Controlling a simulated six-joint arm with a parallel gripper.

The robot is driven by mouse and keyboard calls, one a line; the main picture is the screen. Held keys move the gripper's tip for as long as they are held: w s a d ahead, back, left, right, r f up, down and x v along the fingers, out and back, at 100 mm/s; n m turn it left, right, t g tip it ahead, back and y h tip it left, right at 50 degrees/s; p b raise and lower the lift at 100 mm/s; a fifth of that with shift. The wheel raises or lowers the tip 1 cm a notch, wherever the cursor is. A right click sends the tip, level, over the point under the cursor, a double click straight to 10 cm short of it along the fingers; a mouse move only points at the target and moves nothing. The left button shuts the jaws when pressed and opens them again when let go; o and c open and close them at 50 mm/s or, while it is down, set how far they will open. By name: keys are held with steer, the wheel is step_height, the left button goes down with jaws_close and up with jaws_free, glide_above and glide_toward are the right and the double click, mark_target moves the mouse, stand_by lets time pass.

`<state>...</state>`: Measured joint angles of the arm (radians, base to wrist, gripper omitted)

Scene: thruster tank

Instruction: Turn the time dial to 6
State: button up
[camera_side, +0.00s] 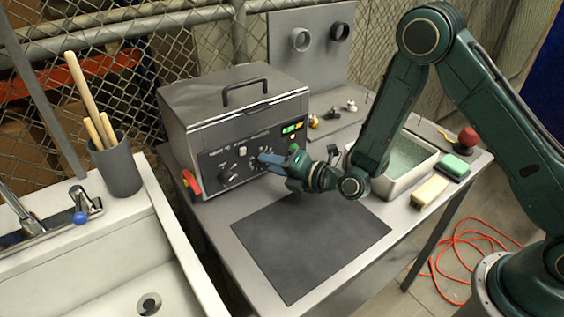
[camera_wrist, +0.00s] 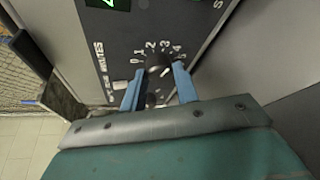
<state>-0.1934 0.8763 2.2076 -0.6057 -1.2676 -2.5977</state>
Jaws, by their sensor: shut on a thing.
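The time dial (camera_wrist: 158,62) is a dark round knob on the black front panel, ringed by white numerals; 0 to 5 can be made out in the wrist view. A pale pointer mark shows on the knob, but I cannot tell exactly which numeral it points to. My gripper (camera_wrist: 157,76) has its two blue fingers on either side of the knob, shut on it. In the side view my gripper (camera_side: 266,158) reaches the panel of the grey tank (camera_side: 230,95) and hides most of the time dial.
A dark mat (camera_side: 310,240) lies clear in front; a white tray (camera_side: 408,165) stands to the right.

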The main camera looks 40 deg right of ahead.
steer(key=shift+w, duration=0.1)
stand_by(0.3)
steer(key=o, duration=1)
steer(key=shift+a+r+n+g+h, duration=0.15)
steer(key=shift+n+g+h, duration=0.25)
steer(key=shift+n+h, duration=0.55)
